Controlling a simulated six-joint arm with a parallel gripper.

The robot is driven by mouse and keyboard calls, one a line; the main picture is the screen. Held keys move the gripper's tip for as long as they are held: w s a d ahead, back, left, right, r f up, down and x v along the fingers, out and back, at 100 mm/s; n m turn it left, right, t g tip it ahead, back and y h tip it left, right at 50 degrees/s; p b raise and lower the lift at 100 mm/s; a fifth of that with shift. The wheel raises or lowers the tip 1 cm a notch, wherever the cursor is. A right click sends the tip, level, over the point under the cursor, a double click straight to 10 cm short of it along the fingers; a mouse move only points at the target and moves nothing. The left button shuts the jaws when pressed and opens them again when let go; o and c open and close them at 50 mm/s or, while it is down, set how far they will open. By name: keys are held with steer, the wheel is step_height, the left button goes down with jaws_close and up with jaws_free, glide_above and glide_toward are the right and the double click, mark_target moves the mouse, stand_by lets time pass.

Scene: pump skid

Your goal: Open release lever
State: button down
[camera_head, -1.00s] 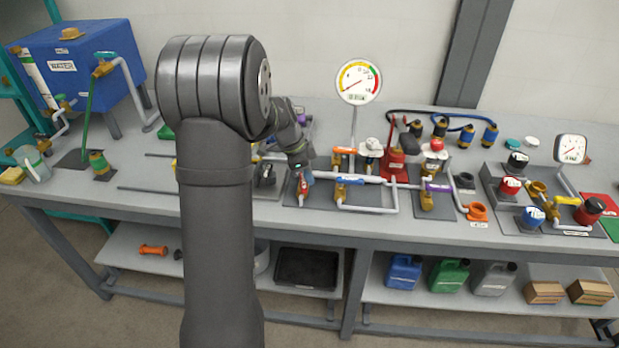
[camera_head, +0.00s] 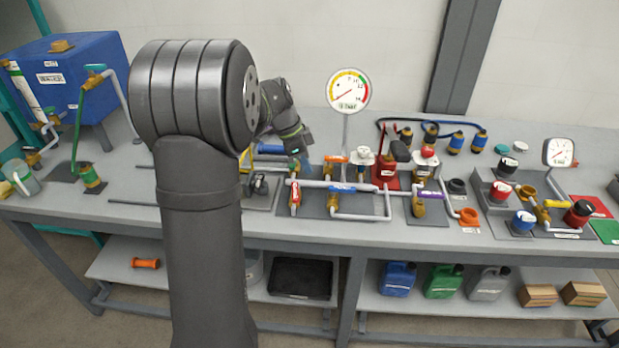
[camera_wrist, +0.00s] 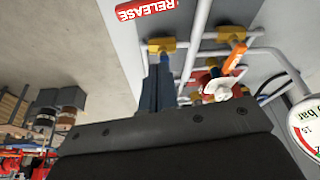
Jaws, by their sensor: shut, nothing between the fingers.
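The release lever (camera_head: 294,196) is a short red handle at the left end of the pipework on the bench, pointing toward the front edge. In the wrist view its red handle marked RELEASE (camera_wrist: 147,9) is at the top, partly cut off by the frame. Its brass valve body (camera_wrist: 168,46) is just beyond my fingertips. My gripper (camera_head: 305,168) is shut and empty, just behind the lever in the head view. Its dark blue fingers show in the wrist view (camera_wrist: 158,84), pointing at the valve body and apart from the red handle. Whether they touch the brass is unclear.
An orange lever (camera_head: 335,159) and a white handwheel (camera_head: 362,156) stand close to the right of my gripper. A blue lever (camera_head: 345,189) lies on the front pipe. A round gauge (camera_head: 349,92) rises behind. The bench's front strip is clear.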

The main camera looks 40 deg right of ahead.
steer(key=shift+v, duration=1.25)
steer(key=shift+f, duration=0.2)
steer(key=w+d+f+n+t, duration=0.1)
steer(key=f+n, duration=0.2)
steer(key=n, duration=0.2)
steer(key=w+d+f+n+t, duration=0.1)
steer(key=d+f+n+t, duration=0.1)
steer(key=n, duration=0.3)
steer(key=w+d+f+n+t, duration=0.1)
steer(key=d+f+n, duration=0.1)
steer(key=f+n, duration=0.2)
steer(key=shift+w+d+n+t, duration=0.2)
steer(key=shift+w+n+t, duration=0.15)
steer(key=shift+n, duration=0.15)
steer(key=d+v, duration=0.1)
steer(key=v, duration=0.7)
steer(key=shift+w+r+y, duration=0.2)
steer(key=shift+r+y, duration=0.1)
steer(key=shift+r, duration=0.15)
